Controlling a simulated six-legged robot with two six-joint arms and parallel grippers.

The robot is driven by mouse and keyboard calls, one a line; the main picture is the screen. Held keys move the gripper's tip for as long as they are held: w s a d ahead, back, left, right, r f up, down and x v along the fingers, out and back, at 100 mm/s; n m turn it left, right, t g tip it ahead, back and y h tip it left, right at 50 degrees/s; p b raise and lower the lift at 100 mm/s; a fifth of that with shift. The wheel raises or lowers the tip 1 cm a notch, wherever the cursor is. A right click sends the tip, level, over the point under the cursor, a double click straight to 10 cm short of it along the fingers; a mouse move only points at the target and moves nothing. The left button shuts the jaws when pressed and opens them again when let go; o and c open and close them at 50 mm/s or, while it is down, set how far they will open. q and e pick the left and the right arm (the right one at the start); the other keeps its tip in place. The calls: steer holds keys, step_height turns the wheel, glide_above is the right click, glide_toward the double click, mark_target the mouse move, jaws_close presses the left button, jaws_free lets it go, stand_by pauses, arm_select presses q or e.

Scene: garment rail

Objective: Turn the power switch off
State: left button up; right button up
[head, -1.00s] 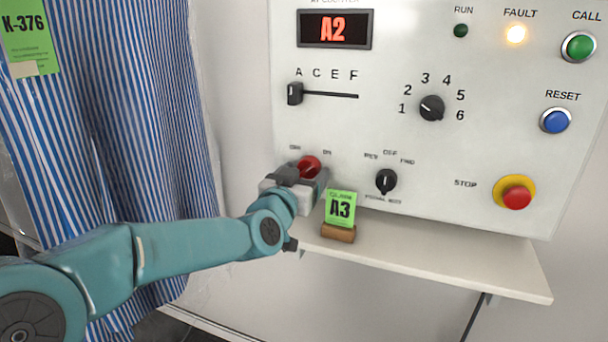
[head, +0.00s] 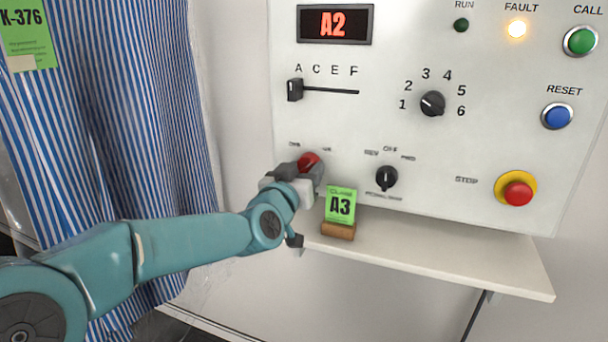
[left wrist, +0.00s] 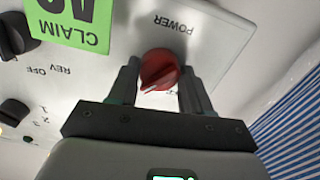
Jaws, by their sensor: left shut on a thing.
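The power switch is a red rotary knob (head: 309,161) at the lower left of the white control panel (head: 400,130). In the left wrist view the red knob (left wrist: 158,69) sits under an upside-down POWER label, with a pale pointer mark on it. My left gripper (head: 301,168) is at the knob, and in the wrist view its two fingers (left wrist: 160,80) stand on either side of it, shut on it. My right gripper is not in view.
A black mode knob (head: 387,178) and a red stop button (head: 517,194) are farther right. A striped curtain (head: 120,120) hangs at left.

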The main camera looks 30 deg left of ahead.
arm_select(q)
steer(key=n+b, duration=0.4)
steer(key=n, duration=0.4)
steer(key=shift+d+f, duration=0.1)
steer(key=n+b, duration=0.2)
steer(key=n, duration=0.2)
steer(key=shift+r+n+b, duration=0.2)
steer(key=shift+n+b, duration=0.5)
steer(key=shift+n, duration=1.8)
steer(key=o, duration=1.1)
steer(key=shift+c, duration=0.2)
